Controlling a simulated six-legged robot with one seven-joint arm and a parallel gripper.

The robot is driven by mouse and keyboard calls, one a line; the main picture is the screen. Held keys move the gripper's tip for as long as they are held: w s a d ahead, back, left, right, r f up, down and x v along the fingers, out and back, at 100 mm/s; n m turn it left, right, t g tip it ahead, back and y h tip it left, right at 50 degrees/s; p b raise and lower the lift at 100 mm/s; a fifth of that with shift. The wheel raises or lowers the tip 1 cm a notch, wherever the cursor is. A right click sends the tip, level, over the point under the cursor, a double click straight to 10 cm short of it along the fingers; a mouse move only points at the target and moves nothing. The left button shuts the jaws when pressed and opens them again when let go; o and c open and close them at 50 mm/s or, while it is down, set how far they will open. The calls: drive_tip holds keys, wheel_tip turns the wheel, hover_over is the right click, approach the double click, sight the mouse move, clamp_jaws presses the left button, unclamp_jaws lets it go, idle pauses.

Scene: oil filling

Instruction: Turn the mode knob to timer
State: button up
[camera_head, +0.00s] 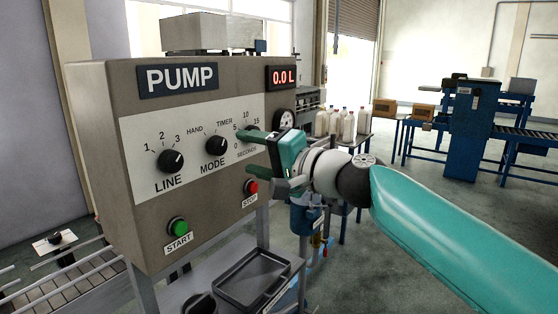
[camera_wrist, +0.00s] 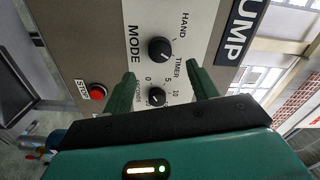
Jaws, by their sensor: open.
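The black mode knob (camera_head: 216,145) is on the pump panel, with HAND at its upper left and TIMER at its upper right. In the wrist view the mode knob (camera_wrist: 160,49) lies just beyond the fingertips, roughly between their lines. Its pointer is too small to read surely. My gripper (camera_head: 246,152) is open and empty in front of the panel, right of the mode knob. In the wrist view my gripper (camera_wrist: 162,82) has its fingers on either side of the smaller seconds knob (camera_wrist: 156,97). Contact with the panel cannot be told.
The line knob (camera_head: 171,161) is left of the mode knob. The green start button (camera_head: 178,226) and red stop button (camera_head: 251,187) sit below. A gauge (camera_head: 284,118) is at the panel's right edge. A black tray (camera_head: 252,277) stands below the panel.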

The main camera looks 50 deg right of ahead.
drive_tip(key=s, duration=0.6)
idle(0.4)
drive_tip(key=w+a+f+n+g+y, duration=0.1)
drive_tip(key=w+a+f+n+g, duration=0.25)
drive_tip(key=a+f, duration=0.45)
drive_tip(key=w+a+f+n+g+y, duration=0.1)
drive_tip(key=w+a+f+n+g, duration=0.3)
drive_tip(key=a, duration=0.7)
drive_tip(key=s+a+f+n+g+h, duration=0.1)
drive_tip(key=s+a+f+n+g, duration=0.1)
drive_tip(key=f, duration=0.5)
drive_tip(key=s+a+f+n+g+h, duration=0.1)
drive_tip(key=s+a+f+n+g, duration=0.1)
drive_tip(key=a+f+n, duration=0.3)
wheel_tip(320, 180, down, 3)
drive_tip(key=shift+s+a+r+g+h, duration=0.15)
drive_tip(key=shift+s+a+g+h, duration=0.25)
drive_tip(key=shift+a, duration=0.3)
drive_tip(key=shift+w+d, duration=0.1)
drive_tip(key=shift+w, duration=0.1)
